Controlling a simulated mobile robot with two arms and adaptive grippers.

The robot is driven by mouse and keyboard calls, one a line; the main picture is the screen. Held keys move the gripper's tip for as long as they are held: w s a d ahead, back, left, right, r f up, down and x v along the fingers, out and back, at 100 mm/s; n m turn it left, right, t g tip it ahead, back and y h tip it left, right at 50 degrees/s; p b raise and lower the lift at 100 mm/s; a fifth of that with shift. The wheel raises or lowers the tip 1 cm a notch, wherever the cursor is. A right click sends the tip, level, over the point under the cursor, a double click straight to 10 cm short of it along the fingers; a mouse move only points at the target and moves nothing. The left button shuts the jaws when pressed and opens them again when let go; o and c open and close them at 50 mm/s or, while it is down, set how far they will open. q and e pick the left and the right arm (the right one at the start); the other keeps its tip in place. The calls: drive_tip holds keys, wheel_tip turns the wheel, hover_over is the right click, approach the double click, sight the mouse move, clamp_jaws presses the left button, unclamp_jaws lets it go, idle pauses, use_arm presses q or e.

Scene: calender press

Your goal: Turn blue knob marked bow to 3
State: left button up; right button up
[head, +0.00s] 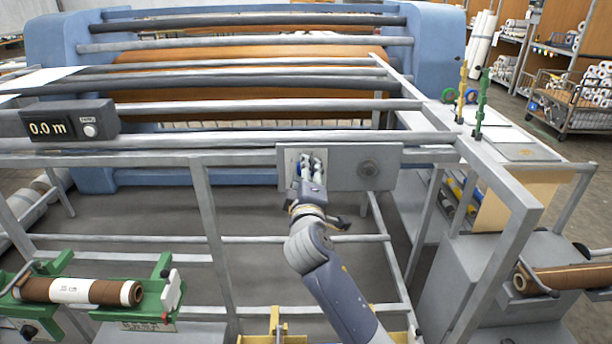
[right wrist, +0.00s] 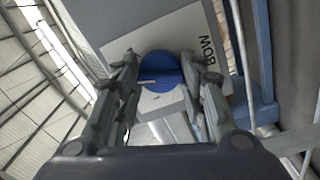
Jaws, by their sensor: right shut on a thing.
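The blue knob (right wrist: 160,68) sits on a white plate (right wrist: 122,48) with the word BOW at its right side in the right wrist view. The knob carries a short white line that lies nearly level and points left in that view. Scale numbers are too small to read. My right gripper (head: 312,165) is at the left part of the grey panel (head: 340,180). In the right wrist view its two fingers (right wrist: 160,85) stand on either side of the knob and are shut on it. The gripper hides most of the knob in the head view. My left gripper is not in view.
Grey rails (head: 250,107) cross above and behind the panel. A box reading 0.0 m (head: 60,122) is at left. Green holders (head: 165,295) with a brown roll stand at the lower left.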

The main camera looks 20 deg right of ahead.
drive_tip(key=o, duration=1.1)
drive_tip(key=shift+c, duration=0.2)
drive_tip(key=v, duration=1.2)
